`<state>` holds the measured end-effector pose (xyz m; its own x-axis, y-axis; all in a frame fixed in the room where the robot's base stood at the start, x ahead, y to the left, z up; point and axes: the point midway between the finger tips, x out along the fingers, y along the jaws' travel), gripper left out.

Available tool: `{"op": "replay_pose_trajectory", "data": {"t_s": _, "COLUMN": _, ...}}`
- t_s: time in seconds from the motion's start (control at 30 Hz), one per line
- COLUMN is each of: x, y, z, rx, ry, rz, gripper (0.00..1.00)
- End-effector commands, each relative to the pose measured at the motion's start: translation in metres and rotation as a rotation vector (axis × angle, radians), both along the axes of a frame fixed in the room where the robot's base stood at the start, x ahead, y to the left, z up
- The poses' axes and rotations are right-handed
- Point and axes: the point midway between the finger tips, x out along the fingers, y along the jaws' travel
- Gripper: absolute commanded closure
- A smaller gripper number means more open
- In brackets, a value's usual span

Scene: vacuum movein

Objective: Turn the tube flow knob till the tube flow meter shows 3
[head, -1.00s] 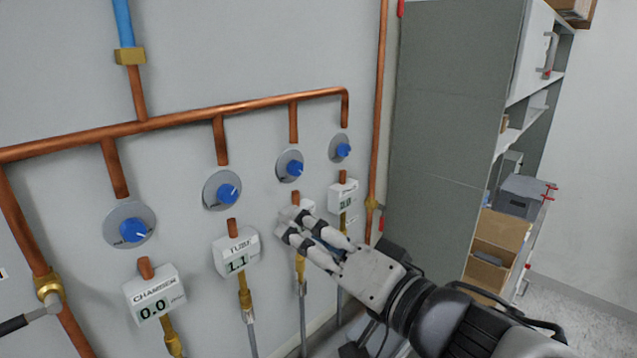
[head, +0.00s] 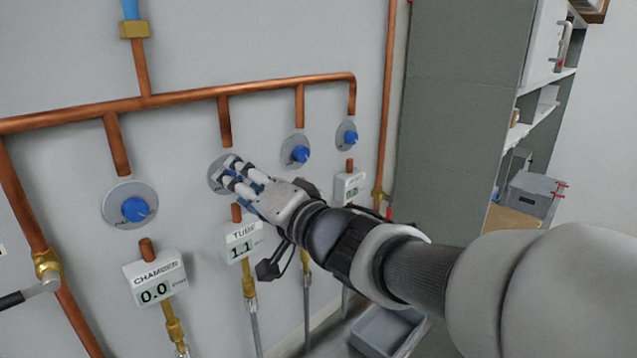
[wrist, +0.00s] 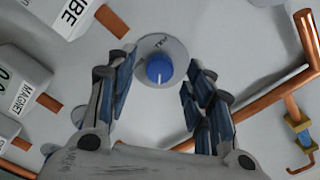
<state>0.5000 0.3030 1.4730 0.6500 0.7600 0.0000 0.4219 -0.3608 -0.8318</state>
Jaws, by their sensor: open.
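The tube flow meter (head: 242,243) is a white box on the wall reading 1.1 in the head view. Part of its label (wrist: 75,14) shows at the top left of the wrist view. The blue tube flow knob (wrist: 159,68) on its round grey plate (head: 217,183) sits above that meter. My gripper (head: 229,172) covers the knob in the head view. In the wrist view the knob lies between and beyond the tips of my open fingers (wrist: 160,80), with a visible gap on each side. The knob's white mark points down in that view.
The chamber knob (head: 135,209) and chamber meter (head: 156,279), reading 0.0, are at the left. Two more blue knobs (head: 301,154) (head: 350,137) are at the right. A copper pipe (head: 190,97) runs above the knobs. A grey cabinet (head: 460,110) stands at the right.

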Motion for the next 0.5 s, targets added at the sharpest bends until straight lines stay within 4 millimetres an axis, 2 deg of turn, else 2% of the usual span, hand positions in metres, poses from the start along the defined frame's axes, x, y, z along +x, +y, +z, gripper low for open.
{"op": "replay_pose_trajectory", "data": {"t_s": 0.2, "x": 0.013, "y": 0.015, "z": 0.000, "rx": 0.000, "ry": -0.001, "rz": 0.001, "gripper": 0.52}}
{"op": "replay_pose_trajectory", "data": {"t_s": 0.5, "x": 0.014, "y": 0.016, "z": 0.000, "rx": -0.001, "ry": -0.001, "rz": -0.001, "gripper": 0.52}}
